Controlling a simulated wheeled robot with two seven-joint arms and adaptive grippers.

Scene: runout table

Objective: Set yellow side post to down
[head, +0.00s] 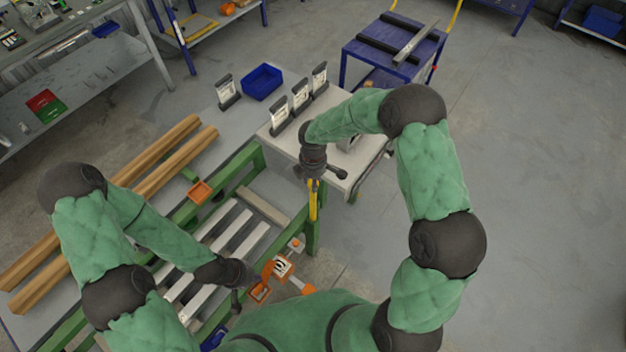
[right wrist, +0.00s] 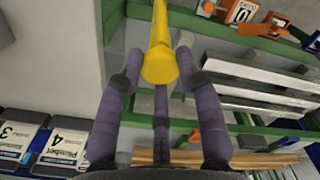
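The yellow side post (head: 313,203) stands upright at the right end of the green runout table frame (head: 262,160), just below my right gripper (head: 314,178). In the right wrist view the post (right wrist: 159,60) runs between the purple fingers of my right gripper (right wrist: 160,62). The fingers bend inward and their tips lie against both sides of the post. My left gripper (head: 238,290) is low over the near side of the table, beside an orange box. Its fingers are too small and dark to tell whether they are open.
Pale bars (head: 222,240) lie across the green frame. An orange marked block (head: 280,267) sits near its front edge. A light bench (head: 345,165) with numbered holders (head: 300,95) stands behind, and a blue cart (head: 395,50) beyond it. The floor at right is clear.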

